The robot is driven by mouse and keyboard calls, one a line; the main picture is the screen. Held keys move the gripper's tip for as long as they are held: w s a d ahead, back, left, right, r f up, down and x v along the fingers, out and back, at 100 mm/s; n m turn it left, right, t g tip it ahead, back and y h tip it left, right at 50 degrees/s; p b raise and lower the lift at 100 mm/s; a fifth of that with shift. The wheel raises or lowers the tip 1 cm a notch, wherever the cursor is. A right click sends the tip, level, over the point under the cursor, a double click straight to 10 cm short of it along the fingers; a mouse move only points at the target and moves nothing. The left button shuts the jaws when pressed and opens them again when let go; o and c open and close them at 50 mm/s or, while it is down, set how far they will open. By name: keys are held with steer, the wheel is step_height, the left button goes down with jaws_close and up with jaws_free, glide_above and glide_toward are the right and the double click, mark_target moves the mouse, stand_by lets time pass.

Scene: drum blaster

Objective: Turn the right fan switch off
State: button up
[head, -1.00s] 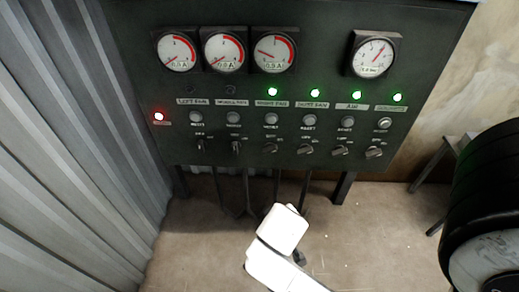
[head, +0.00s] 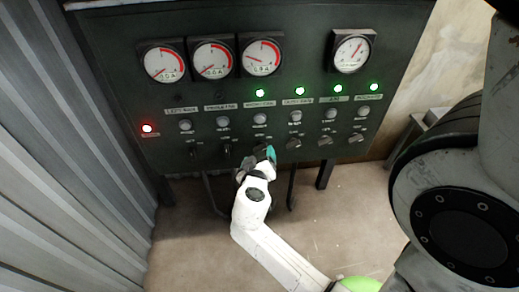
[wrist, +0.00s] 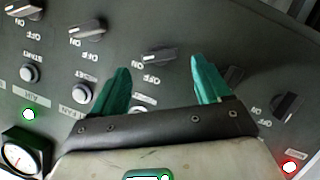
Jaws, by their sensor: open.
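The right fan switch (wrist: 160,56) is a dark rotary knob with a pale tip, third from the right in the upside-down wrist view. It lies just ahead of the gap between my gripper's (wrist: 158,66) two green fingertips. The fingers are apart and empty, one on each side of it; I cannot tell whether they touch it. In the head view my gripper (head: 265,156) is at the lower switch row, below the right fan's button, and hides that switch. The green lamp (head: 260,93) above the right fan label is lit.
The dark control panel (head: 300,22) carries gauges, lamps and buttons. The middle fan switch (wrist: 233,77) and the fourth switch (wrist: 86,31) are close on either side. A red lamp (head: 148,128) glows at the left. A corrugated metal wall (head: 75,190) stands at left.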

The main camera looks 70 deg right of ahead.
mark_target(260, 150)
steer(key=x, duration=0.4)
steer(key=shift+d+f, duration=0.15)
steer(key=shift+d, duration=0.25)
steer(key=c, duration=1)
steer(key=shift+c, duration=0.2)
